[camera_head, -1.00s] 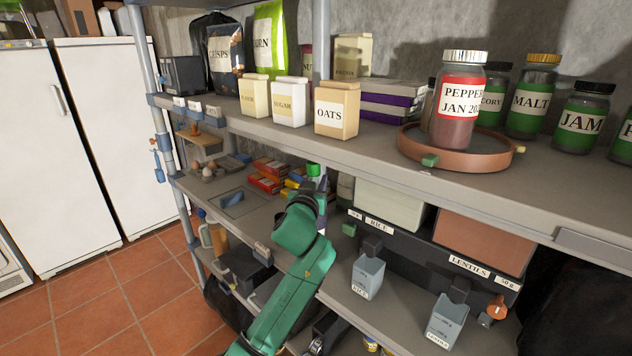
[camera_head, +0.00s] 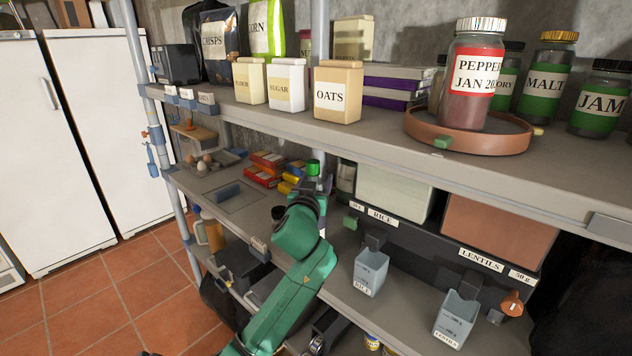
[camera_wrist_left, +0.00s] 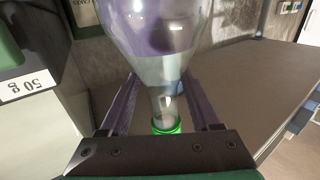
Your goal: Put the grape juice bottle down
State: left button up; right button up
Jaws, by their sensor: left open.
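The grape juice bottle (camera_wrist_left: 160,50) is clear, with purple contents and a green cap (camera_wrist_left: 165,128). The left wrist view is upside down, so the bottle is upright. Its neck is between the two fingers of my left gripper (camera_wrist_left: 165,105), which is open, with a finger on each side. In the head view the green cap (camera_head: 313,167) shows above my left gripper (camera_head: 306,197) at the middle shelf (camera_head: 240,215); the arm hides most of the bottle. Its base is out of the wrist view, so contact with the shelf cannot be seen. My right gripper is not in view.
A dark rack with a rice bin (camera_head: 393,195) and a lentils bin (camera_head: 497,232) stands right of my left gripper. Red boxes (camera_head: 265,170) and an egg tray (camera_head: 215,160) lie to the left. The upper shelf (camera_head: 370,135) overhangs. Bare shelf shows beside the bottle.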

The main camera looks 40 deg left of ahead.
pick_arm(q)
jog(key=shift+f, duration=0.15)
jog(key=shift+s+d, duration=0.15)
jog(key=shift+s, duration=0.15)
jog(key=b+v, duration=0.3)
jog(key=v, duration=0.8)
